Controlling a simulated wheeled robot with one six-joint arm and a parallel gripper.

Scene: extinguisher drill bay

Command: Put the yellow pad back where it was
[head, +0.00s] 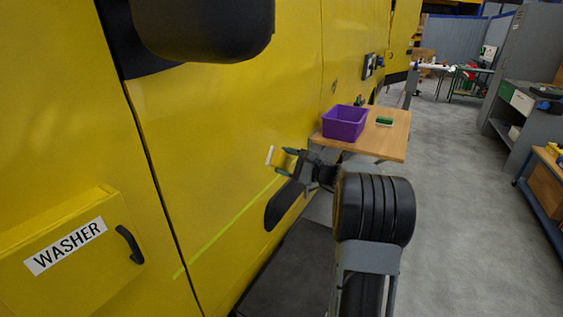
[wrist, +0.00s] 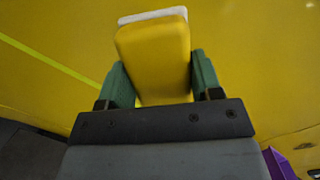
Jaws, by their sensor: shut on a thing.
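The yellow pad (wrist: 153,60) has a white layer on its far face. My gripper (wrist: 158,85) is shut on it, with a green finger on each side. In the head view my gripper (head: 283,162) holds the pad (head: 276,158) in front of the yellow wall panel (head: 215,130). The pad's white face points toward the panel. I cannot tell whether it touches the panel. A light green-yellow stripe (head: 230,230) runs along the panel and ends near the gripper; it also shows in the wrist view (wrist: 50,62).
A wooden table (head: 395,135) behind my gripper holds a purple bin (head: 345,123) and a green block with a pale underside (head: 384,121). A yellow box marked WASHER (head: 65,250) with a black handle juts out at the left. Grey floor (head: 450,230) is clear at the right.

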